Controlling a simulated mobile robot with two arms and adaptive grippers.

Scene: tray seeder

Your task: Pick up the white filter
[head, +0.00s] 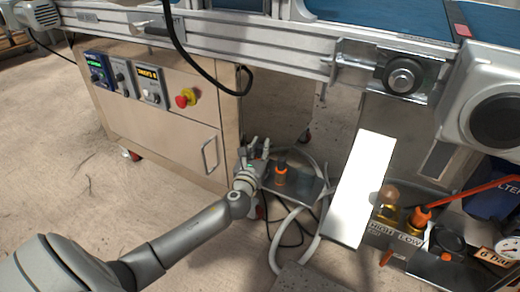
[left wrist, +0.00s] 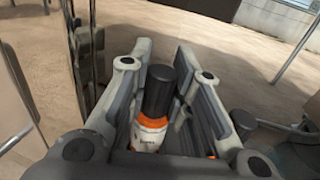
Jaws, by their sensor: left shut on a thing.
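The white filter (left wrist: 148,138), a white body with an orange band and a dark cylinder at one end, lies between the fingers of my left gripper (left wrist: 165,80) in the left wrist view. The gripper is shut on it, with one finger on each side. In the head view my left gripper (head: 256,150) is low beside the machine cabinet, at the left end of a small metal plate. The filter cannot be made out clearly there. My right gripper is not in view.
An orange-topped fitting (head: 281,175) and a dark cylinder (head: 305,179) stand close right of the gripper. Pale hoses (head: 275,240) loop below. A bright white panel (head: 361,190) stands further right. The cabinet (head: 165,110) is behind; the floor at left is free.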

